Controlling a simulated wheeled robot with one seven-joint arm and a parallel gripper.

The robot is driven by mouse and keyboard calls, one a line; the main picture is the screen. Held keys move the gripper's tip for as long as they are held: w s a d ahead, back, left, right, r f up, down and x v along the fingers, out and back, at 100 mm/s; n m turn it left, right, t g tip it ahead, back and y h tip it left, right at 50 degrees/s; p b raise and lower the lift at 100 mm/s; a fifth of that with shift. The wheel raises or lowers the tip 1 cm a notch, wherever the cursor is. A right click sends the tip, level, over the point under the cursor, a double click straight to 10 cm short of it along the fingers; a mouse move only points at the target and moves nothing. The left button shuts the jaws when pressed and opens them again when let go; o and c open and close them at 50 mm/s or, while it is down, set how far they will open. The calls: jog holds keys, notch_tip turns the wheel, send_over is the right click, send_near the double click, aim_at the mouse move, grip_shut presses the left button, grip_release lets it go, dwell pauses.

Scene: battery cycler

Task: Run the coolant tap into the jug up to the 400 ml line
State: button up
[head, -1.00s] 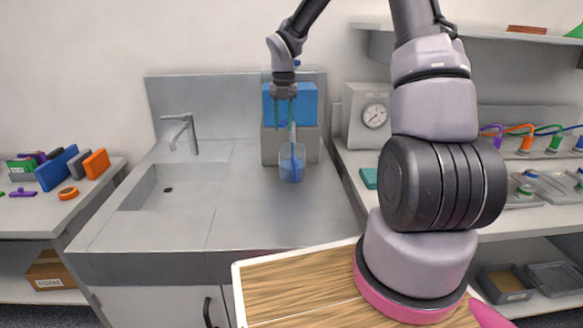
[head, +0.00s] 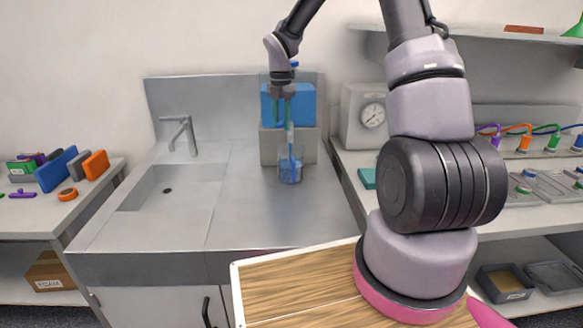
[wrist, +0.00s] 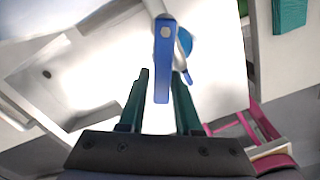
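A clear jug (head: 288,174) with blue in it stands on the steel counter in front of the coolant dispenser, a blue box (head: 304,104) on a grey base. Its marks are too small to read, so I cannot tell the level. A blue strip runs down at the jug; I cannot tell stream from handle. The tap's blue lever (wrist: 163,70) shows in the wrist view, pointing down between my fingers. My gripper (wrist: 162,78) is open, its green fingers apart with gaps beside the lever. It also shows in the head view (head: 282,112) above the jug.
A sink basin (head: 170,188) with a grey faucet (head: 181,132) lies to the left. A gauge box (head: 364,115) stands right of the dispenser. A wooden-topped surface (head: 292,290) is in front. The counter between sink and jug is clear.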

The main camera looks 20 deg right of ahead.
jog(key=shift+w+d+f, duration=0.1)
jog(key=shift+d+f, duration=0.35)
jog(key=shift+d, duration=0.05)
jog(key=shift+w+a+m, duration=0.35)
jog(key=shift+w+m, duration=0.05)
jog(key=shift+m, duration=0.4)
jog(key=shift+o, duration=1.3)
jog(key=m, duration=0.1)
jog(key=w+m, duration=0.1)
jog(key=shift+a+m, duration=0.3)
jog(key=shift+w+a+f, duration=0.1)
jog(key=shift+w, duration=0.1)
jog(key=shift+c, duration=1.3)
jog(key=shift+w+a+r, duration=0.2)
jog(key=shift+a+r, duration=0.05)
jog(key=shift+r, duration=0.15)
